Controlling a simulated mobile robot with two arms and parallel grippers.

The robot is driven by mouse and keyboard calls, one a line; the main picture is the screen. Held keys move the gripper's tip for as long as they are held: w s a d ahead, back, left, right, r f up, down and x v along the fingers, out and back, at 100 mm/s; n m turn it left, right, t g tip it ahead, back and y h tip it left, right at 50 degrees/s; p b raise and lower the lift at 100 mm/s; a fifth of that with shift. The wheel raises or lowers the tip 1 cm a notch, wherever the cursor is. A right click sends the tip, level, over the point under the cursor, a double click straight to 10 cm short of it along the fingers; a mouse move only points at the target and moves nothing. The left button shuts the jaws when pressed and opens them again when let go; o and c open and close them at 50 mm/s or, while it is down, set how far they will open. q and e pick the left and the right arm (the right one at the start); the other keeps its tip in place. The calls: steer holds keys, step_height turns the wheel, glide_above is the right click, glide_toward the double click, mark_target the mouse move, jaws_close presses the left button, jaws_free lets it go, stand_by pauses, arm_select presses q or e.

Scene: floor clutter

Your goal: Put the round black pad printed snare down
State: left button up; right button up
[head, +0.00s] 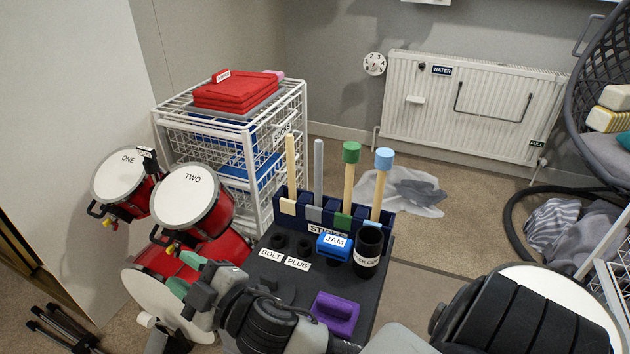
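I cannot see a round black pad printed snare anywhere in the head view. My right gripper (184,273) reaches in across the bottom to the left. Its two green fingertips are apart with no object visible between them, in front of the red bass drum (225,250) with its white head. Drums with white heads marked ONE (125,175) and TWO (186,196) stand behind it. A large white round surface (578,300) lies at the lower right, partly hidden by my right arm. My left gripper is not in view.
A dark stand (345,275) holds upright sticks, a blue JAM block (334,247), a black cup (367,246) and a purple handled block (335,312). A white wire drawer unit (290,105) bears folded red cloth (236,92).

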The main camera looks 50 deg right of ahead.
steer(key=s+d+f+m+g+h, duration=0.5)
steer(key=s+d+f+m+g, duration=0.1)
steer(key=f, duration=0.4)
steer(key=s+f+m+g, duration=0.1)
steer(key=s+f+g, duration=0.2)
steer(key=s, duration=0.5)
steer(key=s+d+f+m+g, duration=0.1)
steer(key=s+f+g, duration=0.3)
steer(key=s+g, duration=0.2)
steer(key=shift+s+d+f+m+y, duration=0.3)
steer(key=shift+s+m+y, duration=0.1)
steer(key=shift+s, duration=0.45)
